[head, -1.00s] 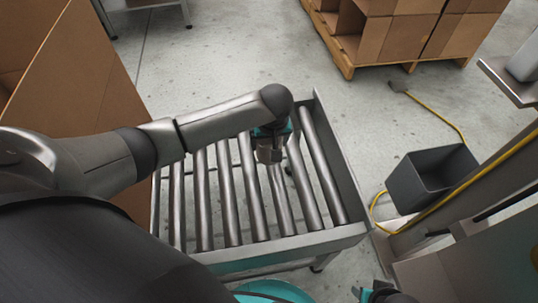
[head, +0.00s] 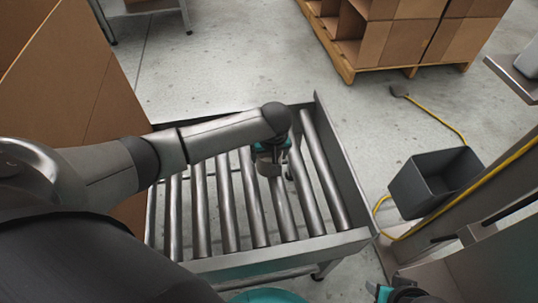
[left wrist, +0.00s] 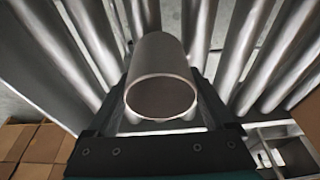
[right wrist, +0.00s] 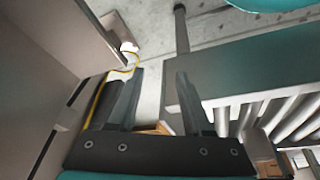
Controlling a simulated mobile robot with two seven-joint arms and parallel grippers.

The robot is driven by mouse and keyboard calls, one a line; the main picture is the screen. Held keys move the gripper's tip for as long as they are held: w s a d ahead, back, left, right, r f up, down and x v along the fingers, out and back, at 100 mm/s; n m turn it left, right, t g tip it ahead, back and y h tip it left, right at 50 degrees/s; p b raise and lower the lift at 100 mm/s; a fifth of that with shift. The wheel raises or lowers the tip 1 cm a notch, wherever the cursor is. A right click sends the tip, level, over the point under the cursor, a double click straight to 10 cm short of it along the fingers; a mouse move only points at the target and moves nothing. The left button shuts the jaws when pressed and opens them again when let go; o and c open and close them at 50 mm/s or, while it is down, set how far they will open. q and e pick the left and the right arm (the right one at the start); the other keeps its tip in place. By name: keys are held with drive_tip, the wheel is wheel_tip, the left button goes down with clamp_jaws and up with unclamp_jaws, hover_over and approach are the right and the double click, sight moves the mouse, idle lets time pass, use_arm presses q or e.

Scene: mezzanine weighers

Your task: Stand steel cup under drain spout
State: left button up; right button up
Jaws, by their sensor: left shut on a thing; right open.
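The steel cup (left wrist: 160,85) is a plain grey metal cylinder with its round rim toward the left wrist camera. My left gripper (head: 270,152) is shut on it, with one finger along each side. In the head view the cup is small, partly hidden by the gripper, and over the roller conveyor; I cannot tell whether it touches the rollers. My right gripper (right wrist: 158,75) is open and empty, beside the conveyor's end; in the head view it shows at the bottom edge (head: 393,291). I cannot make out the drain spout in any view.
The roller conveyor (head: 345,238) has a raised side wall. A dark grey bin (head: 410,190) stands on the floor to its right, near a yellow cable (head: 440,117) and a metal frame. Cardboard boxes on a pallet (head: 350,72) stand behind; a large carton (head: 80,100) is at left.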

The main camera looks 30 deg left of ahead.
use_arm(q)
drive_tip(key=shift+f, duration=0.1)
drive_tip(key=o, duration=1.2)
drive_tip(key=shift+c, duration=0.2)
